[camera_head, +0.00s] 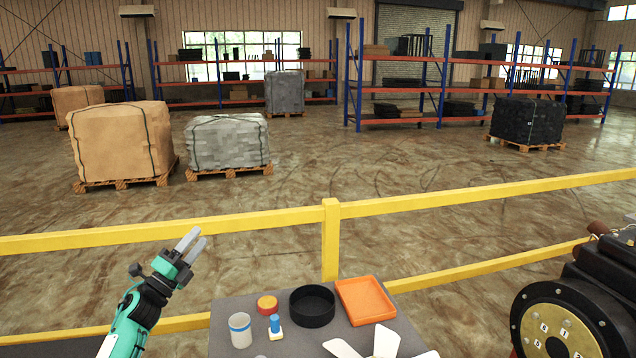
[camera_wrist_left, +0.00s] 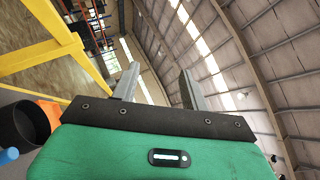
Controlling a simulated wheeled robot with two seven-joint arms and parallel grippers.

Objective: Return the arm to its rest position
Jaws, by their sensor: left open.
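My left gripper (camera_head: 190,243) is raised at the left of the grey table, its fingers pointing up and to the right. It is open and empty; in the left wrist view its two fingers (camera_wrist_left: 158,85) stand apart with nothing between them. The left arm (camera_head: 128,325) is green and black and comes in from the lower left. The gripper is apart from the table and its objects. My right gripper is not in the head view.
The grey table (camera_head: 225,315) holds a white-blue cup (camera_head: 240,331), an orange-yellow round piece (camera_head: 267,305), a small blue-topped piece (camera_head: 275,326), a black bowl (camera_head: 312,311), an orange tray (camera_head: 366,318) and a white fan (camera_head: 378,345). A yellow railing (camera_head: 440,203) runs behind. A black machine (camera_head: 585,310) stands right.

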